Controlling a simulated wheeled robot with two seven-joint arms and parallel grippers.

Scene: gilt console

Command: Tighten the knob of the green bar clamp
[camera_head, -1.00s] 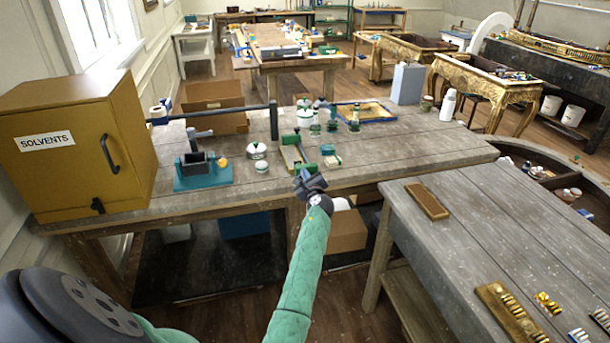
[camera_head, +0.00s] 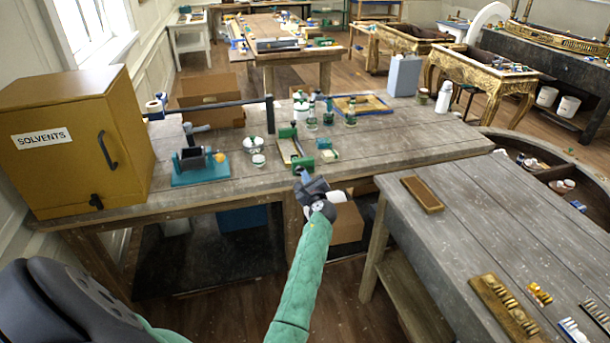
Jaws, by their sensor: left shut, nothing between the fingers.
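The green bar clamp (camera_head: 291,150) lies on the near grey wooden bench, just behind its front edge. It has green ends and a lighter strip between them. Its near green end (camera_head: 302,163) is close to the bench edge. My left gripper (camera_head: 302,174) is at the end of the green-sleeved arm that reaches up from the bottom. It is shut and empty, with its fingertips just in front of the clamp's near end. I cannot tell whether they touch it. The clamp's knob is too small or hidden to make out. My right gripper is not in view.
A teal-based device (camera_head: 201,168) and a yellow solvents cabinet (camera_head: 75,140) stand left on the bench. Small jars and bottles (camera_head: 311,117) stand behind the clamp. A green-and-white block (camera_head: 328,151) lies right of it. A second grey table (camera_head: 500,220) fills the right foreground.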

